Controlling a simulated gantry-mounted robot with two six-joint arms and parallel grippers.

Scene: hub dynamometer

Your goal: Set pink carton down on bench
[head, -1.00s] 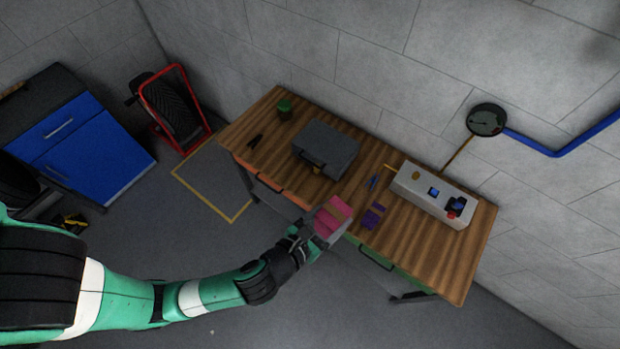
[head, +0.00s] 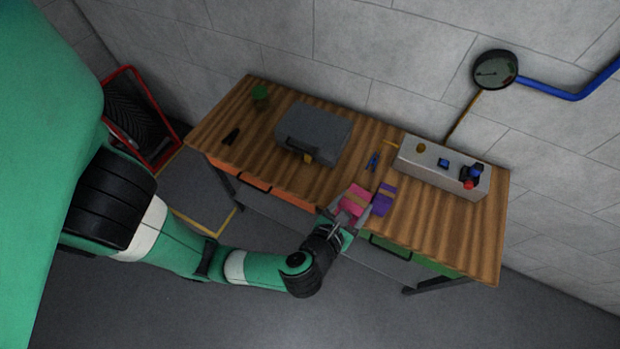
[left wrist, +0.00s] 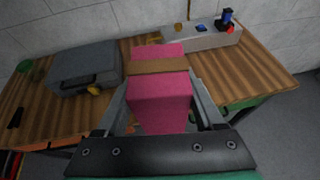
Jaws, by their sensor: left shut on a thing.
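The pink carton (head: 354,201) has a tan band across it and is held at the front edge of the wooden bench (head: 430,226). In the left wrist view the pink carton (left wrist: 160,95) fills the space between the fingers. My left gripper (head: 350,210) is shut on it, with one finger on each side. I cannot tell whether the carton's underside touches the bench. A purple carton (head: 384,200) with a tan band lies just right of the pink one in the head view. My right gripper is not in view.
A grey case (head: 316,132) stands on the bench to the left, and a pale control box (head: 441,166) with knobs at the back right. Small blue pliers (head: 373,161) lie between. A green cup (head: 260,93) is at the far left. The bench's right front is clear.

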